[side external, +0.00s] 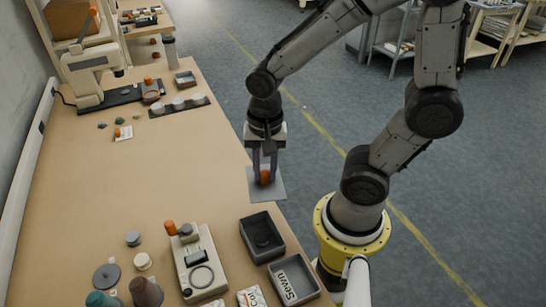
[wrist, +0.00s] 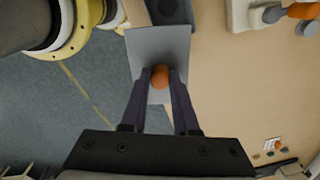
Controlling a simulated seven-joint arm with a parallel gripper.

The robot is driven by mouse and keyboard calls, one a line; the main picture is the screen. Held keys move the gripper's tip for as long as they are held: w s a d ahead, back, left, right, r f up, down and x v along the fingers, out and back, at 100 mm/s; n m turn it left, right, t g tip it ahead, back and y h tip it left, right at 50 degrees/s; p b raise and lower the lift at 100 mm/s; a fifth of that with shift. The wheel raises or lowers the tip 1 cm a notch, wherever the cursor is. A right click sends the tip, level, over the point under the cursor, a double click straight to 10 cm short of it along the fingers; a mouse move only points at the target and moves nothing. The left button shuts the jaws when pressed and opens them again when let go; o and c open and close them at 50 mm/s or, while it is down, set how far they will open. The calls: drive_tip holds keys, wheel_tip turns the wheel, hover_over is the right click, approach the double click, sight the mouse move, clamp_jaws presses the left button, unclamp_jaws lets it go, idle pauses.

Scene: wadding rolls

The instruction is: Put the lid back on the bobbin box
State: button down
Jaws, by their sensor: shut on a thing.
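The lid is a flat grey plate (side external: 274,192) with an orange knob (side external: 265,176). My gripper (side external: 265,180) points down with its two dark fingers closed on the knob. In the wrist view the knob (wrist: 160,76) sits between the fingertips and the plate (wrist: 150,47) spreads out beyond them. The plate reaches over the table's right edge; I cannot tell its height. An open dark grey box (side external: 245,226), seemingly the bobbin box, stands nearer the camera with a round dark thing inside. Part of it shows at the top of the wrist view (wrist: 168,10).
A second grey box (side external: 294,280) labelled "Sewn" stands beside the open one. A pale device (side external: 198,262) with an orange-tipped handle is to their left. A sewing machine (side external: 92,75) and a strip of white discs (side external: 179,105) are at the back. The table's middle is clear.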

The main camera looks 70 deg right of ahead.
drive_tip(key=s+a+f+n, duration=0.1)
drive_tip(key=s+a+n, duration=0.15)
drive_tip(key=a, duration=0.55)
drive_tip(key=shift+n, duration=0.25)
drive_tip(key=shift+w+d+f, duration=0.1)
drive_tip(key=shift+w+f, duration=0.05)
drive_tip(key=shift+f, duration=1.3)
drive_tip(key=shift+w+d+f, duration=0.1)
drive_tip(key=shift+f, duration=1.3)
drive_tip(key=shift+f, duration=0.2)
drive_tip(key=shift+c, duration=0.6)
unclamp_jaws()
wheel_tip(320, 180, up, 7)
idle(0.5)
